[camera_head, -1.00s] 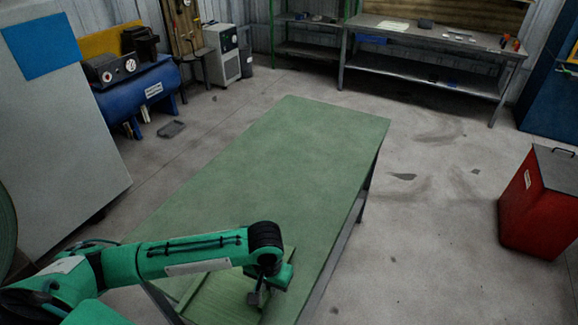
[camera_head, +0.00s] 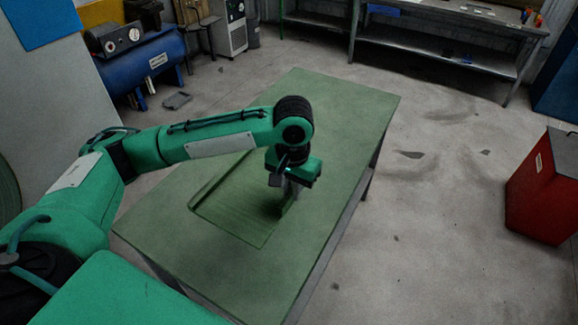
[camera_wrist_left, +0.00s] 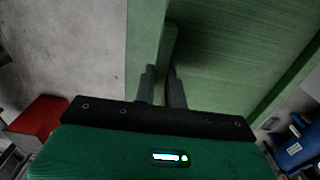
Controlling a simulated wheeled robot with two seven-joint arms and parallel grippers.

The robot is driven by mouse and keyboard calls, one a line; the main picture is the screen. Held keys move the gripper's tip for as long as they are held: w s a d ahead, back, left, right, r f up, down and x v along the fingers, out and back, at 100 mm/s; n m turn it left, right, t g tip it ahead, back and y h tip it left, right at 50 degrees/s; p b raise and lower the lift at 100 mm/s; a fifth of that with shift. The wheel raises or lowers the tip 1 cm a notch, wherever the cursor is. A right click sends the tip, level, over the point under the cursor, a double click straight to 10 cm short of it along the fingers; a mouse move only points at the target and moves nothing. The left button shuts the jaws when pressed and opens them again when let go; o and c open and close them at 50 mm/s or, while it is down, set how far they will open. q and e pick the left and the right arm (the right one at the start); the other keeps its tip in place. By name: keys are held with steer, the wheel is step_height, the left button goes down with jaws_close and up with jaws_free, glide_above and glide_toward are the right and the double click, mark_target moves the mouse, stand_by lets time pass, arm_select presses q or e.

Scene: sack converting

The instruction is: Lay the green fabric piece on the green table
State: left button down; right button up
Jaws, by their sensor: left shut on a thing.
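The green fabric piece (camera_head: 235,212) is a flat sheet with fine lines, over the near half of the green table (camera_head: 335,115). Its left edge shows a raised or folded strip. My left gripper (camera_head: 288,192) is at its right side, shut on its edge. In the left wrist view, the two fingers (camera_wrist_left: 162,75) stand on either side of the fabric's edge, and the fabric (camera_wrist_left: 235,45) spreads to the right above the paler table (camera_wrist_left: 143,40). A dark shadow lies by the gripper; I cannot tell whether the held edge touches the table. My right gripper is not in view.
The far half of the table is bare. A red bin (camera_head: 540,190) stands on the floor at the right. A blue compressor (camera_head: 145,80) is at the back left, and a workbench (camera_head: 450,35) is along the back. Concrete floor around the table is mostly clear.

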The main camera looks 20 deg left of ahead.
arm_select(q)
step_height(320, 180, down, 20)
steer(key=shift+r+p, duration=0.2)
steer(key=shift+p, duration=0.9)
steer(key=c, duration=1.5)
jaws_free()
steer(key=shift+f, duration=0.1)
steer(key=shift+o, duration=0.2)
step_height(320, 180, up, 12)
steer(key=b, duration=0.2)
steer(key=shift+r, duration=0.2)
steer(key=shift+f, duration=0.1)
